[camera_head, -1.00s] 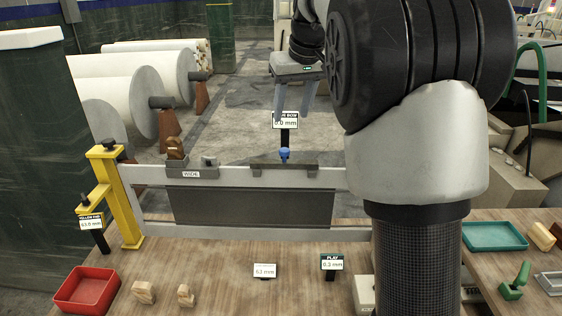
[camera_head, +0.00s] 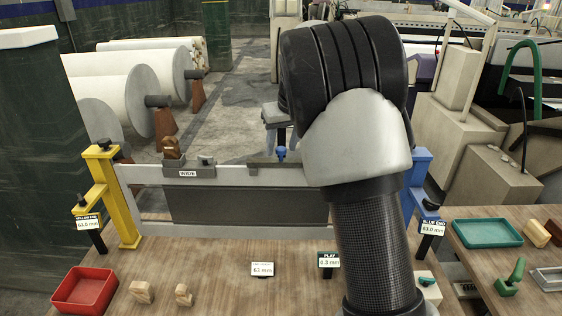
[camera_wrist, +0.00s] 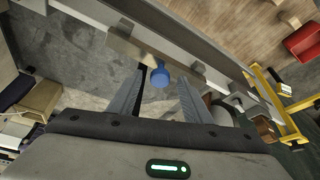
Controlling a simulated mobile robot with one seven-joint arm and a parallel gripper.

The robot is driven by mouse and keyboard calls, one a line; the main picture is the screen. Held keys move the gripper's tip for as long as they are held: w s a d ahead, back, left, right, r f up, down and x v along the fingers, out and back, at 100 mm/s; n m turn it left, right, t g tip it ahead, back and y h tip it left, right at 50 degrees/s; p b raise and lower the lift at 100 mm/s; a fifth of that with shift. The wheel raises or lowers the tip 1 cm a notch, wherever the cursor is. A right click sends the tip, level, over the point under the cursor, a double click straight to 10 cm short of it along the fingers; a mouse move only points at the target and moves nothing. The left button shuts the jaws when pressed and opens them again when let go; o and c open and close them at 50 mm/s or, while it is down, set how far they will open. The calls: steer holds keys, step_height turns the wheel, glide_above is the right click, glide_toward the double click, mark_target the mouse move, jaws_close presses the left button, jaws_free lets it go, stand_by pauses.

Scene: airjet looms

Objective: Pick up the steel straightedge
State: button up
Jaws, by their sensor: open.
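I cannot tell for certain which piece is the steel straightedge. A long pale grey bar (camera_head: 235,177) spans the bench frame above a dark grey panel (camera_head: 245,207). It crosses the wrist view diagonally (camera_wrist: 185,38). My gripper (camera_head: 279,140) is beyond the bar in the head view, partly hidden behind my arm. In the wrist view my gripper (camera_wrist: 158,92) has its fingers apart and empty, with the blue knob (camera_wrist: 160,77) showing between them.
A yellow post (camera_head: 113,195) and a blue post (camera_head: 413,185) hold the frame ends. A block marked WIDE (camera_head: 190,172) stands left on the bar. A red tray (camera_head: 85,290), wooden blocks (camera_head: 142,291) and signs stand on the bench. My arm hides part of it.

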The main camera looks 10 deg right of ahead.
steer(key=shift+w+f, duration=0.1)
steer(key=shift+f, duration=0.1)
steer(key=shift+c, duration=0.4)
jaws_close()
steer(key=shift+r, duration=0.25)
